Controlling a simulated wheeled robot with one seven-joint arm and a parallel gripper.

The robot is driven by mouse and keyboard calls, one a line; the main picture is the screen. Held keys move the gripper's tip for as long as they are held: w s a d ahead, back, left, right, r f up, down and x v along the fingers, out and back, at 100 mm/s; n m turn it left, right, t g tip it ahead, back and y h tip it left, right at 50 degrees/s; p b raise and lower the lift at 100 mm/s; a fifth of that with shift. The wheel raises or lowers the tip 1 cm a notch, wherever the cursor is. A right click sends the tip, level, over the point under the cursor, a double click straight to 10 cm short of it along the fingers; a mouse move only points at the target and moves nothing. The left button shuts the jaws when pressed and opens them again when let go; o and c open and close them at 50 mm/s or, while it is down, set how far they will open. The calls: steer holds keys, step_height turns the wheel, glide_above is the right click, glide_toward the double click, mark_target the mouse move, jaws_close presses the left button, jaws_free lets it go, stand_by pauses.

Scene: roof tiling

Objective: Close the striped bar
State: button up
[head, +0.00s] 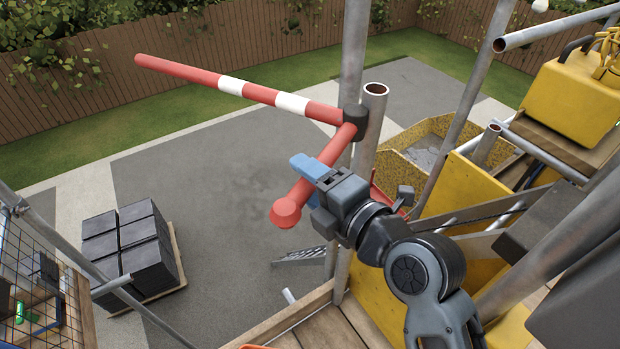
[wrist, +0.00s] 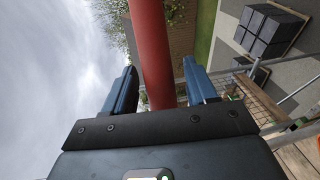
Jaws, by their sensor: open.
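The striped bar (head: 259,93), red with white bands, reaches out to the upper left from a dark pivot collar on a metal post in the head view. A shorter red arm (head: 319,173) with a round knob end (head: 286,212) runs from the pivot toward me. My gripper (head: 303,168) is at this short red arm, its blue fingers beside it. In the wrist view my gripper (wrist: 158,88) is open, with a red bar (wrist: 153,50) between its two blue fingers. I cannot tell whether either finger touches it.
Metal scaffold posts (head: 369,130) stand close to the pivot and my gripper. A yellow skip (head: 434,146) and yellow panels are at the right. A pallet of dark tiles (head: 130,246) stands on the paving below left. Wooden boards edge the platform at the bottom.

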jaws_close()
stand_by(0.3)
steer(key=shift+d+f+b, duration=0.1)
steer(key=shift+d+b, duration=0.05)
steer(key=shift+b, duration=0.15)
